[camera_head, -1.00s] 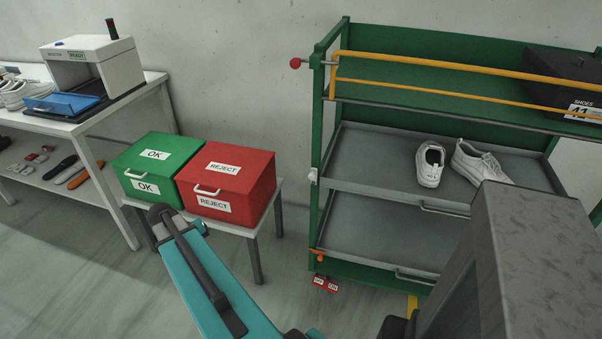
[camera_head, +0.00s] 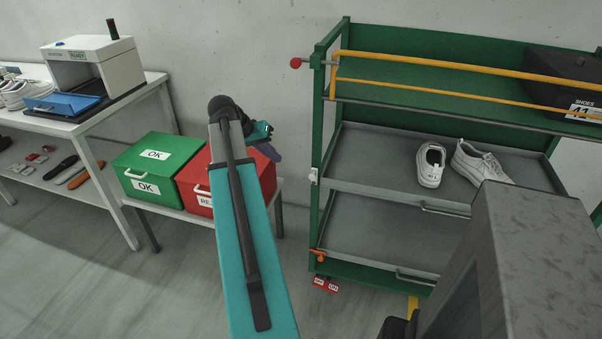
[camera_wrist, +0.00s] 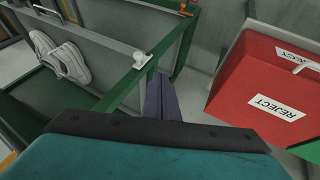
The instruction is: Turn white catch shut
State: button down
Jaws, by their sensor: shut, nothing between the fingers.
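The white catch (camera_head: 313,176) is a small white piece on the green left front post of the cart (camera_head: 318,215), level with the front edge of the upper grey tray. In the wrist view the white catch (camera_wrist: 140,58) sits just beyond my fingertips, slightly to their left. My gripper (camera_head: 273,154) is in front of the red box, left of the catch and apart from it. Its dark purple fingers also show in the wrist view (camera_wrist: 159,82), shut and empty. The catch is too small to tell its turn clearly.
The red REJECT box (camera_head: 200,200) and the green OK box (camera_head: 150,170) stand on a low table left of the cart. White shoes (camera_head: 480,164) lie on the upper tray (camera_head: 375,165). A yellow bar (camera_head: 430,65) with a red knob (camera_head: 296,63) crosses the cart above.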

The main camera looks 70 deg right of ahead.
jog(key=shift+s+d+r, duration=0.1)
jog(key=shift+s+r, duration=0.05)
dwell(0.3)
jog(key=p, duration=0.1)
send_near(313, 179)
jog(key=w+d+f, duration=0.2)
jog(key=w+f, duration=0.2)
jog(key=shift+s+d+f+p, duration=0.1)
jog(key=shift+s+d+f, duration=0.1)
jog(key=shift+s, duration=0.4)
jog(key=shift+s+d+f+p, duration=0.1)
jog(key=shift+s+d+p, duration=0.1)
jog(key=shift+s, duration=0.45)
jog(key=shift+s+d+f+p, duration=0.1)
jog(key=shift+s+d+f, duration=0.05)
jog(key=shift+s, duration=0.45)
